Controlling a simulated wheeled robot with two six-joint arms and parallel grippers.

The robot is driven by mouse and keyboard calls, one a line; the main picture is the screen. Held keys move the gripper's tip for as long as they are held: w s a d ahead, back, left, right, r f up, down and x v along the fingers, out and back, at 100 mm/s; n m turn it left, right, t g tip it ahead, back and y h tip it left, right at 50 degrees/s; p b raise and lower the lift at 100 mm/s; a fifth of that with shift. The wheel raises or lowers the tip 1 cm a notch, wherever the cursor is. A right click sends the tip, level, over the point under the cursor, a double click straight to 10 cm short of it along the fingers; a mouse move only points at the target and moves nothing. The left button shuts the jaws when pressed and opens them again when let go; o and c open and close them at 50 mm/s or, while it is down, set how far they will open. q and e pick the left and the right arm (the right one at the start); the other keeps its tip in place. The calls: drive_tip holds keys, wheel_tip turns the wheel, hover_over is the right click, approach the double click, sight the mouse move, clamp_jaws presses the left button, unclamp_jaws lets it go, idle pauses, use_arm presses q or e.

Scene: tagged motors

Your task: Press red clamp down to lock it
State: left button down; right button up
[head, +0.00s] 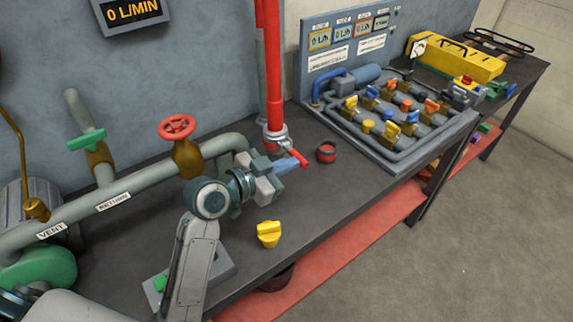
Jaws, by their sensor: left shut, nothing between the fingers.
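A red vertical pipe (271,75) meets a silvery collar clamp (276,140) near the bench top. A short red clamp lever (299,157) sticks out from it, down to the right. My left gripper (291,164) reaches in from the lower left, its bluish fingers shut and empty. The fingertips are right beside the red lever and overlap its lower side in the head view. I cannot tell whether they touch it. The gripper body hides part of the bench in front of the clamp. My right gripper is not in view.
A red-and-black cup-like part (326,152) stands right of the lever. A yellow knob (268,233) lies nearer on the dark bench (330,200). A pipe with a red handwheel (176,127) runs at left. A valve panel (392,115) stands at right.

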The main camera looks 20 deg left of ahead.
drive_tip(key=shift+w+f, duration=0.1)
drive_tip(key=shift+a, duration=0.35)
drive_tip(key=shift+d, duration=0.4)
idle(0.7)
